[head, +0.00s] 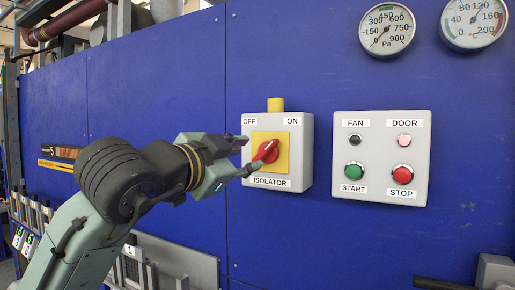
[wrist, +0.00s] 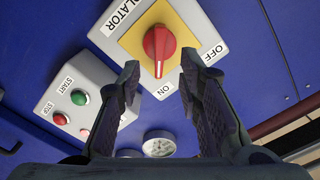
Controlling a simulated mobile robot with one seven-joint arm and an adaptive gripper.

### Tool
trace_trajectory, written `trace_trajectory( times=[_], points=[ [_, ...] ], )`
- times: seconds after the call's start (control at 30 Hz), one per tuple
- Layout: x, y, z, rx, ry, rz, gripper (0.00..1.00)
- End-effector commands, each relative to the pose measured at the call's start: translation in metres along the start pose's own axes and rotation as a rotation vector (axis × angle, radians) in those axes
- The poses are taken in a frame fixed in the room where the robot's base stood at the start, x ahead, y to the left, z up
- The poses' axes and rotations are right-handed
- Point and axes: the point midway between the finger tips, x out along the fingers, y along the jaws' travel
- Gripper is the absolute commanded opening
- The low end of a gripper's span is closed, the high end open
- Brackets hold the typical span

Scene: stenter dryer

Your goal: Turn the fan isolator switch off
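The isolator switch is a red rotary knob (head: 268,151) on a yellow plate (head: 284,138), on a grey box labelled OFF at upper left, ON at upper right and ISOLATOR below. The knob's pointer aims up and right, toward ON. In the wrist view the knob (wrist: 159,46) shows its white mark pointing toward the ON label. My gripper (head: 250,154) is open and empty, just left of and in front of the knob. In the wrist view its fingertips (wrist: 160,78) flank the knob's lower part in the picture; I cannot tell whether they touch it.
A second grey box (head: 381,157) with FAN and DOOR lamps, a green START button (head: 354,169) and a red STOP button (head: 402,174) is right of the isolator. Two round gauges (head: 387,30) are above it. The blue panel (head: 300,225) below is clear.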

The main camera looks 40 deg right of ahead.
Motion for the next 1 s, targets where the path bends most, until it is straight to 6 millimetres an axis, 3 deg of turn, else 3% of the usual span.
trace_trajectory(
  times=[0.2, 0.4, 0.77, 1.0],
  points=[
    [0.041, -0.002, -0.002, -0.002, 0.000, 0.001, 0.33],
    [0.062, -0.001, -0.001, -0.001, 0.000, -0.001, 0.33],
    [0.066, -0.001, 0.000, -0.001, 0.001, -0.002, 0.32],
    [0.066, -0.001, 0.000, 0.000, 0.001, -0.002, 0.16]
  ],
)
